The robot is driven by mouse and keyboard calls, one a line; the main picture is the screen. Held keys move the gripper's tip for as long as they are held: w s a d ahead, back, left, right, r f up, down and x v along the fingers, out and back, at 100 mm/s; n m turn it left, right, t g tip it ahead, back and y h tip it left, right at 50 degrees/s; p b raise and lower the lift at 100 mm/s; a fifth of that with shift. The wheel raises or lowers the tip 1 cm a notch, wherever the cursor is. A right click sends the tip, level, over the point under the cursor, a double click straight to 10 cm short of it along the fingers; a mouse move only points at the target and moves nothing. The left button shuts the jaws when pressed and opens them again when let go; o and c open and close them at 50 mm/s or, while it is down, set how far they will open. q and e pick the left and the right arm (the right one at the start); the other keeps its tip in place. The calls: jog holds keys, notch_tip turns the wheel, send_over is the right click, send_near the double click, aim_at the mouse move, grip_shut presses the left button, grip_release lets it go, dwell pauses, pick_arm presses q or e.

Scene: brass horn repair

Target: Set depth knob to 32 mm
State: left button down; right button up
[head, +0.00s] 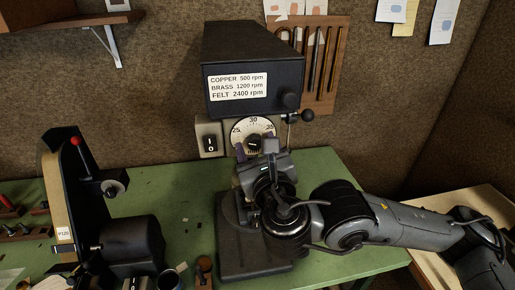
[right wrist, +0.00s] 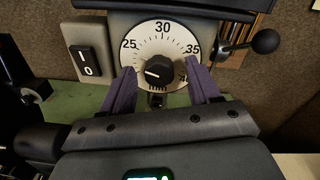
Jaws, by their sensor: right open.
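The depth knob (right wrist: 160,70) is a round black knob at the centre of a white dial (right wrist: 163,34) marked 25, 30 and 35. Its white mark points left and slightly down, below the 25. In the head view the knob (head: 254,143) shows above my right wrist. My right gripper (right wrist: 162,74) is open, its two purple fingers to the left and right of the knob, with gaps on both sides. In the head view the right gripper (head: 255,150) is in front of the dial's lower part. My left gripper is not in view.
A black-and-white rocker switch (right wrist: 88,61) is left of the dial. A ball-ended lever (right wrist: 264,41) is at its right. The black machine head (head: 250,70) overhangs the dial. A belt sander (head: 90,215) stands left on the green bench (head: 180,190).

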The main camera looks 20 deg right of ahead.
jog(key=shift+c, duration=0.3)
jog(key=c, duration=1)
